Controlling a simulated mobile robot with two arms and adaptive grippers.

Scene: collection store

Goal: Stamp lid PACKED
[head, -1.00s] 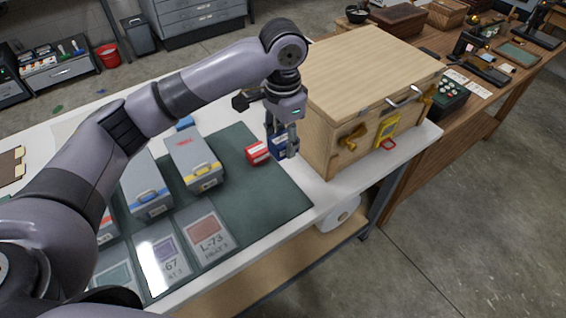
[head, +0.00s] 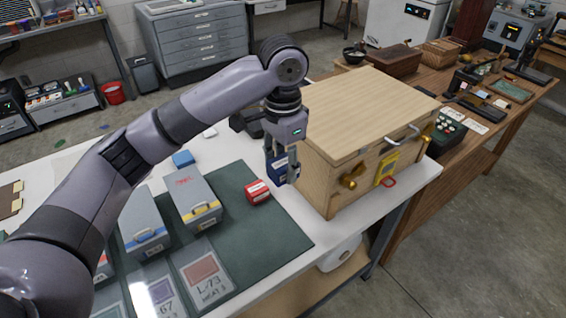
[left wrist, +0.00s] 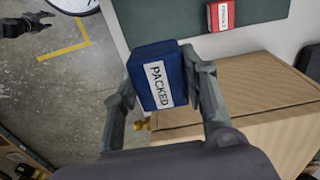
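My left gripper (head: 282,166) is shut on the blue stamp (head: 279,174) and holds it upright above the table, beside the wooden crate. In the left wrist view the blue stamp (left wrist: 158,78) shows a white PACKED label between the fingers. A red-and-white stamp (head: 257,192) stands on the green mat (head: 285,232), apart from the gripper; its label is too small to read. The crate's pale wooden lid (head: 370,108) is down. A dark gripper, apparently my right one (left wrist: 25,24), shows over the floor in the left wrist view; its fingers are unclear.
Grey boxes with a yellow band (head: 194,197) and a blue band (head: 144,221) stand on the mat; the yellow-banded one has a small red mark on top. The crate has brass latches (head: 352,178) and a yellow tag (head: 387,168). A black device (head: 246,121) sits behind the gripper.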

